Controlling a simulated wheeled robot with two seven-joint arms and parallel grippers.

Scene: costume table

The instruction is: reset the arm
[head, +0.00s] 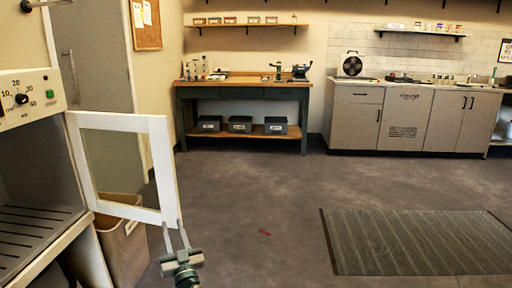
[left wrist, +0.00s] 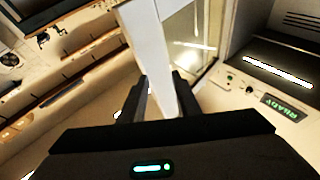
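My left gripper (head: 175,228) is at the lower right corner of the white-framed glass door (head: 122,121) in the head view. Its two fingers stand apart and point up at the door's bottom edge. In the left wrist view the fingers (left wrist: 160,88) are spread, with the white door frame (left wrist: 147,45) showing between and beyond them. I cannot tell whether they touch it. The door hangs open from the grey cabinet (head: 28,95) with a dial at the left. My right gripper is in neither view.
A brown bin (head: 122,250) stands on the floor behind the door. A workbench (head: 243,82) with dark boxes and a grey counter (head: 408,120) line the back wall. A ribbed mat (head: 420,243) lies at the right. The floor in the middle is free, except for a small red scrap (head: 264,233).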

